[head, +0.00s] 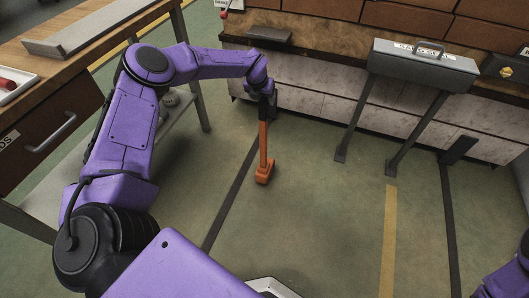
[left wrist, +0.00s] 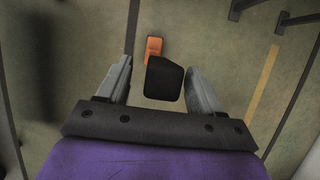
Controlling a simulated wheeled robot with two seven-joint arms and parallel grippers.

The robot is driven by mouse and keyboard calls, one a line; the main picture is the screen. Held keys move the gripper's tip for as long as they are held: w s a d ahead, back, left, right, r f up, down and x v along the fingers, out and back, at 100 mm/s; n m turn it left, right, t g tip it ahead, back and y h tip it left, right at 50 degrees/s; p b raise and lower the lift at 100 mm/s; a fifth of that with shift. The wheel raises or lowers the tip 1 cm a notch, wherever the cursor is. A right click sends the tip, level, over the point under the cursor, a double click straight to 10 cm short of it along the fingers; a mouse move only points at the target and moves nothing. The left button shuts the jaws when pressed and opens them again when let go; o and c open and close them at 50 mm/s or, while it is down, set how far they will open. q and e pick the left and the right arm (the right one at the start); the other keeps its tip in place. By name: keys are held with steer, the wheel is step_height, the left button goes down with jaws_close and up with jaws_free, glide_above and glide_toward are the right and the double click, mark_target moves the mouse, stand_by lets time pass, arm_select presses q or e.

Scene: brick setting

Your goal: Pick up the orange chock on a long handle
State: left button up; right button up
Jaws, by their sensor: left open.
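The orange chock (head: 264,174) stands on the green floor, with its long orange handle (head: 263,142) rising upright to my left gripper (head: 268,100). In the left wrist view the chock's orange body (left wrist: 154,47) shows beyond the handle's black grip end (left wrist: 163,79). The black grip sits between the two grey fingers of my left gripper (left wrist: 158,70), closer to the right finger, with a clear gap on the left. My left gripper is open. The lower handle is hidden behind the grip in the wrist view. My right gripper is out of view.
A wooden workbench (head: 84,58) with a drawer stands at the left. The floor right of the chock is open, with a yellow stripe (head: 389,240).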

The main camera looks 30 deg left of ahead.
arm_select(q)
steer(key=x, duration=0.3)
steer(key=shift+d+f, duration=0.1)
steer(key=shift+f, duration=0.05)
jaws_close()
stand_by(1.1)
steer(key=shift+w, duration=0.1)
